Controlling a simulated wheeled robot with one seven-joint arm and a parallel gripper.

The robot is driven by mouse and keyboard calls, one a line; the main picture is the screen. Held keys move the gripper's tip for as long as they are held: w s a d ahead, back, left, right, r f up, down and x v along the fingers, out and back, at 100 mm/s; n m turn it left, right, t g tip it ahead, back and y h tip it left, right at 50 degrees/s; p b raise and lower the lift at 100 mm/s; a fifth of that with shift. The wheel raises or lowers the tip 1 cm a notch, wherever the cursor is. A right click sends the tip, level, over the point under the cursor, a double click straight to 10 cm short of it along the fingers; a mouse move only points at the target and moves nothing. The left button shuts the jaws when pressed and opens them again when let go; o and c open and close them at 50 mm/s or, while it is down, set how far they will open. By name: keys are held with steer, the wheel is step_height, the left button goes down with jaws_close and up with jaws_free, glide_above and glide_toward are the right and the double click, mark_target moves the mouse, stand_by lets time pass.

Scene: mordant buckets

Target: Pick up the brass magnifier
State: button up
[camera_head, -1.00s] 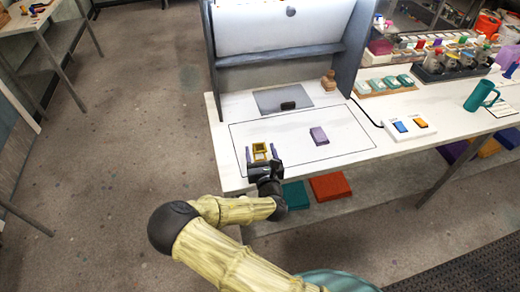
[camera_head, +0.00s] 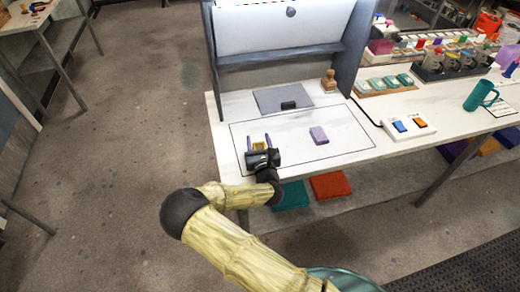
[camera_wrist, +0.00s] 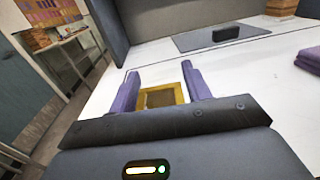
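The brass magnifier (camera_head: 259,147) shows as a small square gold frame near the left front of the white worktop. In the wrist view the magnifier (camera_wrist: 162,97) lies between my two purple fingers, with its near edge hidden by my gripper body. My gripper (camera_head: 258,141) is low over the worktop, with one finger on each side of the magnifier. In the wrist view my gripper (camera_wrist: 161,78) looks open, with the fingertips apart and reaching beyond the frame. I cannot tell whether either finger touches it.
A lilac folded block (camera_head: 318,135) lies to the right on the outlined area of the worktop (camera_head: 345,130). A grey mat (camera_head: 270,102) with a black block (camera_head: 288,105) is behind. Worktop around the magnifier is clear.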

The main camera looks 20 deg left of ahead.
steer(key=c, duration=0.6)
steer(key=shift+r, duration=0.1)
step_height(320, 180, up, 10)
steer(key=b, duration=0.1)
stand_by(0.4)
